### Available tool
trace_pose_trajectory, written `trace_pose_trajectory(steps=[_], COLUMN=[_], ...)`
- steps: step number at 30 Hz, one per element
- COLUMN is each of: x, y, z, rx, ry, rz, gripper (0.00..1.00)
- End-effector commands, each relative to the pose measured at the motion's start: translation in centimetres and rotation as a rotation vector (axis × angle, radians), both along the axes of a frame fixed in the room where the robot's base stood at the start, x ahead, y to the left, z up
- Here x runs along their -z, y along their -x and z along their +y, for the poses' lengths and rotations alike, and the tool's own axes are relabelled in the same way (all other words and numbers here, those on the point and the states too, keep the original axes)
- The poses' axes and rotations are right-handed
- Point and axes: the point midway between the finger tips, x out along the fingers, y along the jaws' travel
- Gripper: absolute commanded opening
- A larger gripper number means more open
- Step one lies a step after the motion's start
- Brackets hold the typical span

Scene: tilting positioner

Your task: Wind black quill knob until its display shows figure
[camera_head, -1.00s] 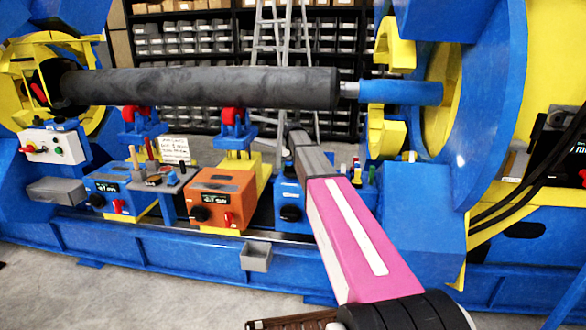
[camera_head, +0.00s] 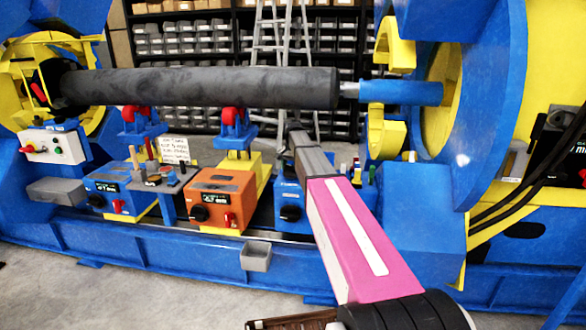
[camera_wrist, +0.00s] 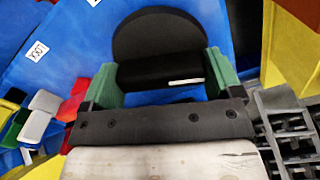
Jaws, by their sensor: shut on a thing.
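In the wrist view a black knob (camera_wrist: 158,42) with a round disc, a thick grip bar and a short white mark stands on a blue panel. My gripper (camera_wrist: 160,75) is shut on the bar, with one green fingertip on each side of it. The knob's display does not show in the wrist view. In the head view my arm's pink and grey links cover the area in front of the right blue box, and neither my gripper nor the held knob can be made out there.
An orange box (camera_head: 222,186) and a blue box (camera_head: 108,180), with small knobs and displays, stand left of my arm. A long dark shaft (camera_head: 200,88) runs above them. A grey bin (camera_head: 256,257) hangs at the front rail. Red and grey parts crowd the wrist view's left.

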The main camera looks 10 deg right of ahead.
Motion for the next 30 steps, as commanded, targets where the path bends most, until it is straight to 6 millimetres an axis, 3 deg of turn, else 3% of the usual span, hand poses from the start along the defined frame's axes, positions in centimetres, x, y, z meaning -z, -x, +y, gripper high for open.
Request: trace_pose_trajectory(steps=[10, 11, 12, 22, 30], x=[0.0, 0.0, 0.0, -0.6, -4.9], y=[0.0, 0.0, 0.0, 0.0, -0.1], z=[0.0, 0.0, 0.0, 0.0, 0.0], rx=[0.002, 0.002, 0.002, 0.001, 0.001], ry=[0.000, 0.000, 0.000, 0.001, 0.000], rz=[0.000, 0.000, 0.000, -0.001, -0.003], gripper=[0.61, 0.88, 1.00, 1.00, 1.00])
